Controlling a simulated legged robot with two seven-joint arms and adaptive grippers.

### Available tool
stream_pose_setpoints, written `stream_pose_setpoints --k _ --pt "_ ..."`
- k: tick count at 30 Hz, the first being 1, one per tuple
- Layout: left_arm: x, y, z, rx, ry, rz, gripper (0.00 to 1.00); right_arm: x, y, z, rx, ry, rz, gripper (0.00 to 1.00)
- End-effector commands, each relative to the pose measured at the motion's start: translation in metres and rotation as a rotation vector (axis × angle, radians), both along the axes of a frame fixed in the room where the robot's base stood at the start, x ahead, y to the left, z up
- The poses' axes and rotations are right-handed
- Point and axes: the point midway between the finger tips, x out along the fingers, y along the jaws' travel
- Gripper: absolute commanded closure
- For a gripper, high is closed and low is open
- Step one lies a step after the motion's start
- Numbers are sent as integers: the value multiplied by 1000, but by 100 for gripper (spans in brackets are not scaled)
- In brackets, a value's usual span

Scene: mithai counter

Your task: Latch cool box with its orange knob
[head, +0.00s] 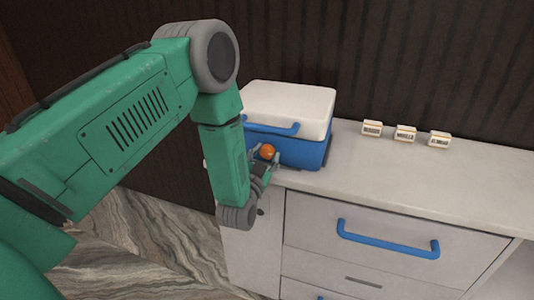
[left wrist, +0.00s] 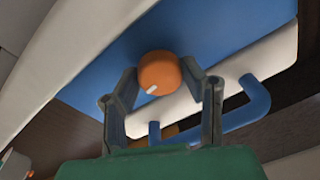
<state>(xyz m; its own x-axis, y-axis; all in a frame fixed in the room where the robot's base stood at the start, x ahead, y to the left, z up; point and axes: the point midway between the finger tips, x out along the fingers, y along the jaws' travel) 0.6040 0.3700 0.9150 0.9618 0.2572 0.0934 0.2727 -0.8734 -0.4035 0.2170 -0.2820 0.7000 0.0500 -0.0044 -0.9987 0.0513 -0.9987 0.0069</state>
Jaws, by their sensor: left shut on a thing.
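The cool box (head: 300,152) stands on the counter, with a blue body, a white lid (head: 290,103) that looks closed, and a blue handle (head: 270,126) at its front. The orange knob (head: 267,152) is on the box's front face. In the left wrist view the knob (left wrist: 159,72) shows a white mark pointing to its lower left. My left gripper (head: 265,157) is at the front of the box, its two fingers on either side of the knob, shut on it. The left wrist view also shows the fingers (left wrist: 168,92) around the knob. My right gripper is in neither view.
Three small labelled blocks (head: 405,133) stand at the back of the counter, right of the box. The counter top (head: 420,170) between them and the front edge is clear. Below it is a drawer (head: 385,240) with a blue handle (head: 388,241).

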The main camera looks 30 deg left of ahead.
Motion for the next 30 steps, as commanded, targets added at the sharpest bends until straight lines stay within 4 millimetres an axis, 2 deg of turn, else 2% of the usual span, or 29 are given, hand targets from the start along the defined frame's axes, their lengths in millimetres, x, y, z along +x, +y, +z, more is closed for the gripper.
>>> stream_pose_setpoints --k 1,12,28,29,30 --pt "-3 -1 -5 30 23 -2 92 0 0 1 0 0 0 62" --pt "-3 -1 -6 165 58 -2 92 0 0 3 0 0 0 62" --pt "-3 -1 -7 181 64 -3 92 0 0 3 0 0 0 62" --pt "-3 -1 -7 180 65 -2 52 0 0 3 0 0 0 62" --pt "-3 -1 -7 181 64 -3 43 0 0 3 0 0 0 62"
